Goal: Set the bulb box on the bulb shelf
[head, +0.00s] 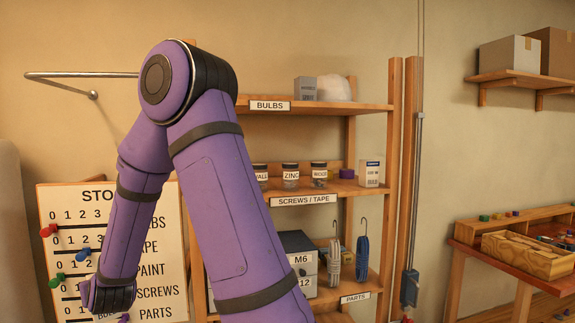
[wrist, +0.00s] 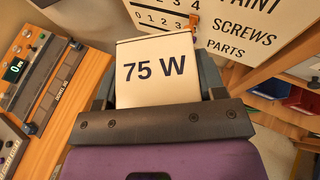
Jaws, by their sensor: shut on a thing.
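My gripper (wrist: 158,82) is shut on a pale box (wrist: 156,88) marked 75 W, with one finger on each side, in the wrist view. The head view does not show the gripper or this box; my arm reaches down at left there. The bulb shelf (head: 340,106), with a BULBS label (head: 270,105), is the top board of the wooden rack. A grey box (head: 305,89) and a white rounded object (head: 334,88) stand on it. My arm hides its left part; the right end looks bare.
The SCREWS / TAPE shelf (head: 330,188) below holds several jars (head: 290,175) and a small white-blue box (head: 369,173). A stock board (head: 160,250) stands behind my arm. Wooden uprights (head: 408,150) flank the rack. In the wrist view, a device (wrist: 30,70) lies on wood at left.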

